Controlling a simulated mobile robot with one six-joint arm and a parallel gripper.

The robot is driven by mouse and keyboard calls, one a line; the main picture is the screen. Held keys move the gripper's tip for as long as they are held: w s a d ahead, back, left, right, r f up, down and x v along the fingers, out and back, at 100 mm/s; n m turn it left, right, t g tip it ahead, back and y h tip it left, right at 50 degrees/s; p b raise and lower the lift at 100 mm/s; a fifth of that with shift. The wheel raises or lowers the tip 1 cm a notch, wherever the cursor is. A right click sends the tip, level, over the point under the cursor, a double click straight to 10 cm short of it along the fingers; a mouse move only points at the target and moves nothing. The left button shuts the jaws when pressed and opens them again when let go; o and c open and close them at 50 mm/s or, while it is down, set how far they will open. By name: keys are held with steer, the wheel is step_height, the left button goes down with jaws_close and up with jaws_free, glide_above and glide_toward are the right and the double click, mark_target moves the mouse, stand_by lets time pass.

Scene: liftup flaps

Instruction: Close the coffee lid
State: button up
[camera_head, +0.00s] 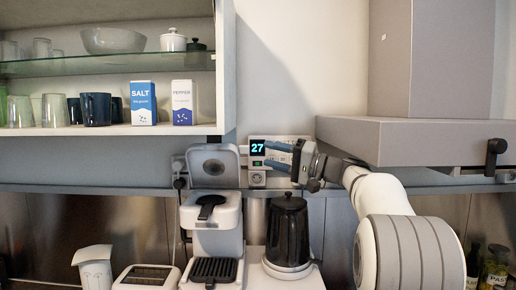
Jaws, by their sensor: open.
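The coffee machine (215,240) is a white and grey appliance standing on the counter left of centre. Its grey lid (213,165) is raised and stands roughly upright at the back of the machine, with a round disc on its face. The dark opening (210,203) on top of the machine is exposed. My gripper (267,155) is to the right of the lid, pointing left, with its two bluish fingers apart and empty. It appears apart from the lid; the depth between them is hard to tell.
A black kettle (288,230) stands right of the machine, below my gripper. A toaster (147,276) and a white jug-like item (94,267) are at left. A shelf (100,131) overhangs at upper left, and a grey range hood (420,140) at upper right.

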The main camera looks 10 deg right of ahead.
mark_target(248, 150)
steer(key=x, duration=0.2)
steer(key=p+x, duration=0.1)
steer(key=x, duration=0.2)
steer(key=shift+a, duration=0.55)
steer(key=shift+f, duration=0.1)
steer(key=shift+c, duration=0.2)
jaws_close()
